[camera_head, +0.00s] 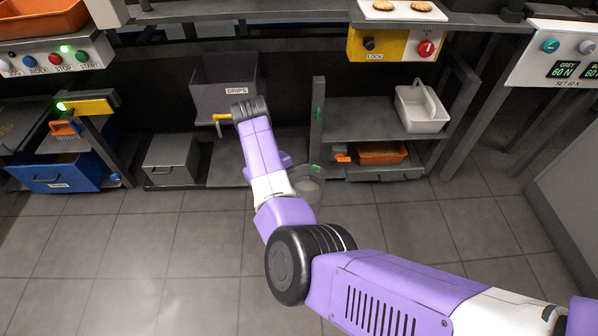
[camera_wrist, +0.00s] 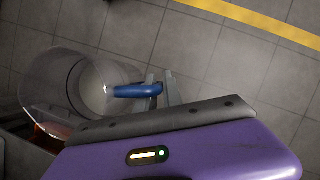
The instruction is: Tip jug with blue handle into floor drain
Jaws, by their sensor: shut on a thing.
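The clear jug (camera_wrist: 40,88) with the blue handle (camera_wrist: 135,91) is at the left of the wrist view, seen tilted. My gripper (camera_wrist: 164,90) is shut on the blue handle. In the head view the clear jug (camera_head: 309,181) shows faintly beside my purple arm, above the floor in front of the shelves. My gripper is hidden behind the arm there. I cannot make out a floor drain in either view.
A grey DRIPS bin (camera_head: 212,97) stands behind my arm. A lower shelf unit holds a white caddy (camera_head: 421,110) and an orange tray (camera_head: 381,153). A grey box (camera_head: 171,160) and blue bin (camera_head: 62,174) are at left. Tiled floor in front is clear.

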